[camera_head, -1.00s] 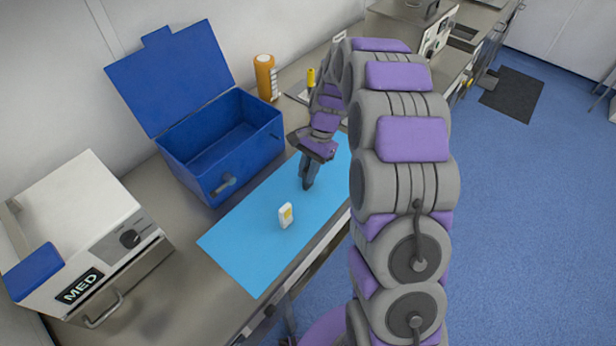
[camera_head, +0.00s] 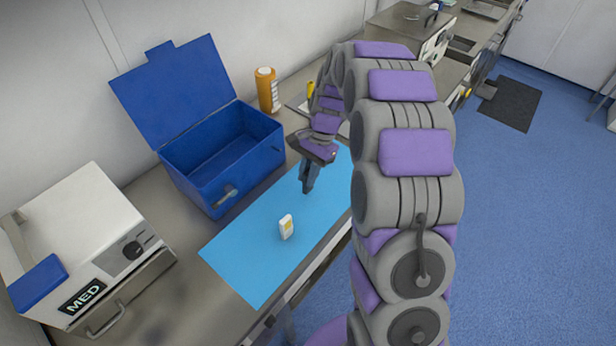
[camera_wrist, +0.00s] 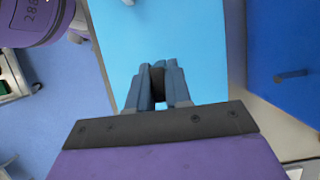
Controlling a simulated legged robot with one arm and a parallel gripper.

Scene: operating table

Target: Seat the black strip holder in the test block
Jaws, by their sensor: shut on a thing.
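My gripper (camera_head: 307,188) is low over the blue mat (camera_head: 250,240), pointing down. In the wrist view its fingers (camera_wrist: 157,70) are shut on a narrow dark piece, the black strip holder (camera_wrist: 158,88), mostly hidden between them. I cannot tell whether it touches the mat. A small white block with a yellow patch, seemingly the test block (camera_head: 286,227), stands upright on the mat, apart from the gripper, lower left of it in the head view. Only a bit of white shows at the wrist view's top edge. Any slot in the block is too small to make out.
An open blue box (camera_head: 222,165) with its lid up stands behind the mat. An orange bottle (camera_head: 267,90) is at the back. A white MED unit (camera_head: 80,245) stands at the left. The mat around the white block is clear.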

